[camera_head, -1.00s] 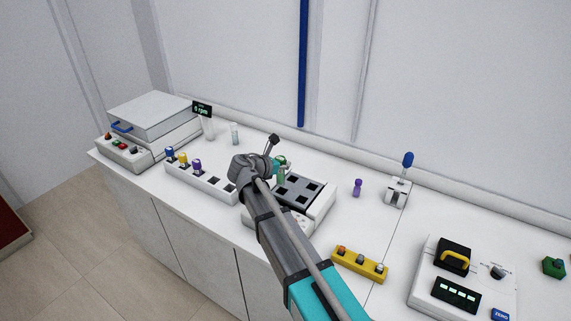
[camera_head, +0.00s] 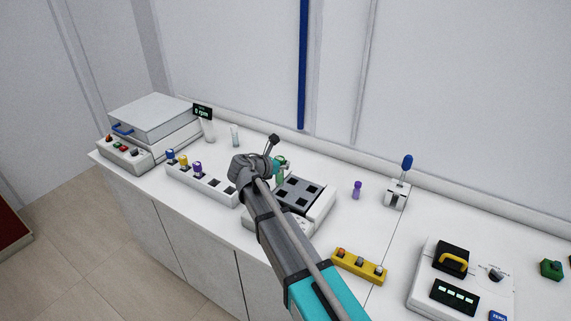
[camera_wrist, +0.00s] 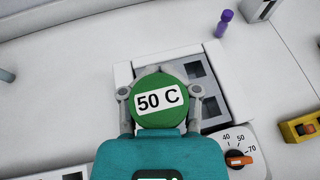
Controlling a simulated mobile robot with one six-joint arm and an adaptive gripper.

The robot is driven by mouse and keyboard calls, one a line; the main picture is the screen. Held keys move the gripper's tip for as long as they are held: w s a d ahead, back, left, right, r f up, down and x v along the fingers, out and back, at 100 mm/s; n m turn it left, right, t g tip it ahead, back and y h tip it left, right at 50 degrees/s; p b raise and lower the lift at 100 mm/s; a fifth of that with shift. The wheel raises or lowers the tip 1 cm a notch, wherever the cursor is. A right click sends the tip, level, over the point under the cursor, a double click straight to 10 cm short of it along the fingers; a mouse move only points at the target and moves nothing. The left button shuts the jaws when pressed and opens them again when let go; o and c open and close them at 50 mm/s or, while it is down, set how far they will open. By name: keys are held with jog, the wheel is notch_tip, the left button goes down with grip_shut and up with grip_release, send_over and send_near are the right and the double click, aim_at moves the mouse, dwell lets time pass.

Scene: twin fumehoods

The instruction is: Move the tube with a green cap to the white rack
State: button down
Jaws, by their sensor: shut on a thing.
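The tube with the green cap (camera_head: 280,172) is at the heater block's back left corner in the head view. Its round cap (camera_wrist: 161,100), labelled "50 C", fills the middle of the wrist view. My gripper (camera_wrist: 161,92) is shut on it, one finger on each side; in the head view my gripper (camera_head: 281,167) is partly hidden by my arm. The tube's lower end is hidden, so I cannot tell whether it is clear of the block. The white rack (camera_head: 203,191) stands left of my arm, with blue-, yellow- and purple-capped tubes in its left part and empty holes at its right.
The heater block (camera_head: 318,205) has dark square wells and a dial (camera_wrist: 240,158). A purple tube (camera_head: 357,190) stands to its right, and a yellow rack (camera_head: 359,266) is in front right. A centrifuge-like box (camera_head: 150,118) is far left. Clear vials stand behind the white rack.

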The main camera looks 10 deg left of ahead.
jog(key=shift+r+p, duration=1.45)
jog(key=shift+r, duration=0.1)
jog(key=shift+r+p, duration=1.5)
jog(key=shift+r+p, duration=1.5)
notch_tip(320, 180, down, 5)
jog(key=b, duration=0.4)
jog(key=shift+r+b, duration=0.1)
jog(key=shift+b, duration=0.3)
jog(key=shift+a, duration=0.1)
